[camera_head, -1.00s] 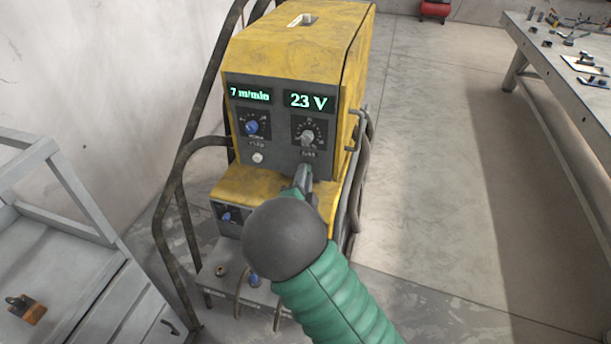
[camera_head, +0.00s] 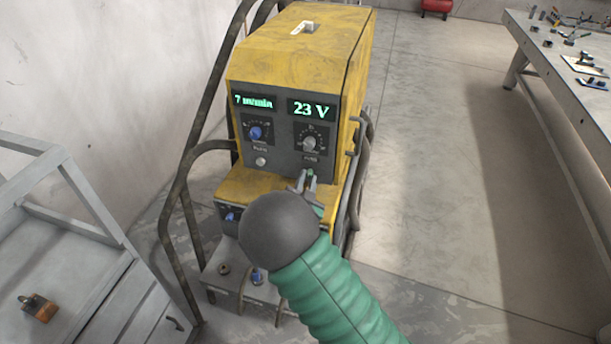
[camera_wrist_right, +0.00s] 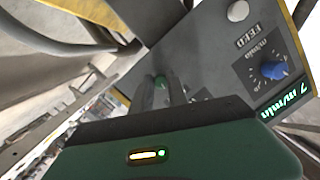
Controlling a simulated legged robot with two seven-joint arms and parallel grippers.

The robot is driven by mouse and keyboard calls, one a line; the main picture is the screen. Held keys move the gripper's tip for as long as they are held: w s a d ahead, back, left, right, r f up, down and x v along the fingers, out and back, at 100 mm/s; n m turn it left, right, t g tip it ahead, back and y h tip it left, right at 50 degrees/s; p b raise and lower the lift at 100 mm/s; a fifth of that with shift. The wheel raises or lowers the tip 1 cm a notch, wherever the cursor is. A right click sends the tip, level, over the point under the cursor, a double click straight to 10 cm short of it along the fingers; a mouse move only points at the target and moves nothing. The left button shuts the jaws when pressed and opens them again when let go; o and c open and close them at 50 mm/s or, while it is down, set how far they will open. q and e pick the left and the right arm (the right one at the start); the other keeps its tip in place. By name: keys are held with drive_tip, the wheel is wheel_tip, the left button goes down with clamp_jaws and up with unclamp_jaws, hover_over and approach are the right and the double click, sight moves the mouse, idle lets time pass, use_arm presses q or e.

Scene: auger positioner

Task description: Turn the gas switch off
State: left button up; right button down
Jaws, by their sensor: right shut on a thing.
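The yellow welding machine (camera_head: 295,45) stands ahead with a dark front panel. Which way the switch is set cannot be told. My left gripper is out of view.
A blue knob (camera_head: 256,133) and a grey knob (camera_head: 309,143) sit under lit displays reading 7 m/min and 23 V. Dark pipe rails and cables flank the machine. A grey cart (camera_head: 90,235) stands left, a workbench (camera_head: 560,55) right. The floor between is clear.

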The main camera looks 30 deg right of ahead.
drive_tip(key=n+p, duration=0.2)
drive_tip(key=n, duration=0.1)
drive_tip(key=r+n+g+p, duration=0.1)
drive_tip(key=n+p, duration=0.1)
drive_tip(key=p, duration=0.1)
drive_tip(key=shift+w+d+r+n+h, duration=0.2)
drive_tip(key=shift+n+h, duration=0.1)
drive_tip(key=shift+n, duration=0.1)
drive_tip(key=n+p, duration=0.1)
drive_tip(key=n, duration=0.1)
drive_tip(key=n+p, duration=0.2)
drive_tip(key=shift+a+f+g, duration=0.15)
drive_tip(key=shift+f+g, duration=0.05)
drive_tip(key=shift+g, duration=0.2)
drive_tip(key=shift+f, duration=0.1)
drive_tip(key=c, duration=1.7)
unclamp_jaws()
drive_tip(key=o, duration=0.4)
drive_tip(key=shift+f, duration=0.2)
